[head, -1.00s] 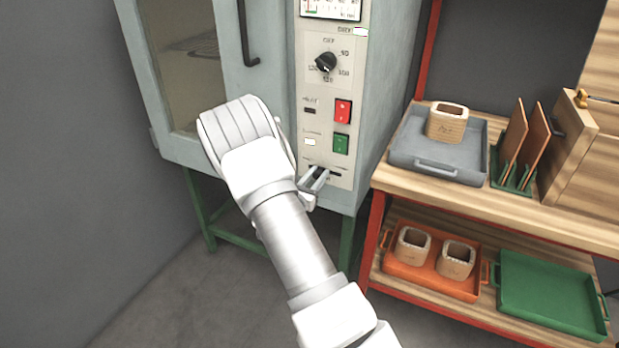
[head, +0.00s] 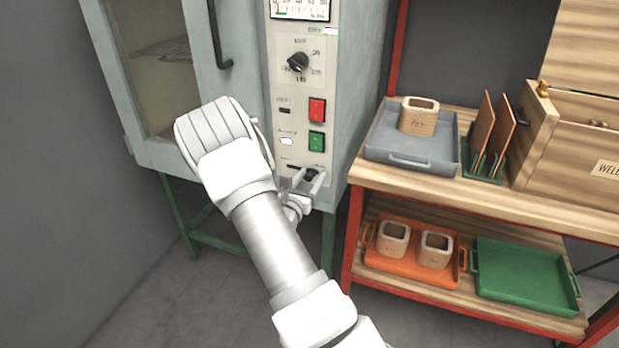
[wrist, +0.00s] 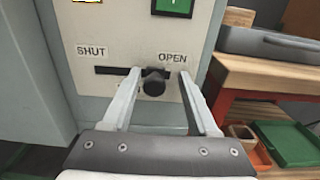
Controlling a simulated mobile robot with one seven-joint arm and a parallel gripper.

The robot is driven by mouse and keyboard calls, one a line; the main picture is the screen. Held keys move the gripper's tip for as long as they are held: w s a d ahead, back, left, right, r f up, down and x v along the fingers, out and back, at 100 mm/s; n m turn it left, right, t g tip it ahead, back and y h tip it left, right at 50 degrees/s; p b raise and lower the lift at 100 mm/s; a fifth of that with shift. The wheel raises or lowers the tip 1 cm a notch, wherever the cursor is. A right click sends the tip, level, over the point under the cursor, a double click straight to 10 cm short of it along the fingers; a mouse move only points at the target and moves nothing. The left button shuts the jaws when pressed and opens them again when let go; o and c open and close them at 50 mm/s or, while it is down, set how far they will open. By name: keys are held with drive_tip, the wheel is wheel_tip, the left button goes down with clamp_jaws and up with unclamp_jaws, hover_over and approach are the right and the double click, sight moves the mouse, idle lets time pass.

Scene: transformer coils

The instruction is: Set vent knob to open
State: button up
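The vent knob (wrist: 154,82) is a small black knob on a dark horizontal slot low on the oven's control panel (wrist: 120,22). The slot runs between the labels SHUT on the left and OPEN on the right. In the wrist view the knob stands toward the OPEN end, just below that label. My gripper (wrist: 158,92) is open, with one finger on each side of the knob and visible gaps to it. In the head view my gripper (head: 307,180) is at the bottom of the panel, and the knob (head: 309,172) shows between the fingers.
Above are a green switch (head: 317,141), a red switch (head: 317,110) and a black dial (head: 298,62). To the right, a wooden shelf (head: 470,205) with trays stands close to the oven. The floor at lower left is clear.

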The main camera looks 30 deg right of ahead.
drive_tip(key=shift+a, duration=0.1)
drive_tip(key=shift+s+a, duration=0.2)
drive_tip(key=shift+a, duration=0.1)
drive_tip(key=p+v, duration=0.3)
drive_tip(key=v, duration=1.3)
drive_tip(key=shift+s+a, duration=0.2)
drive_tip(key=shift+s, duration=0.05)
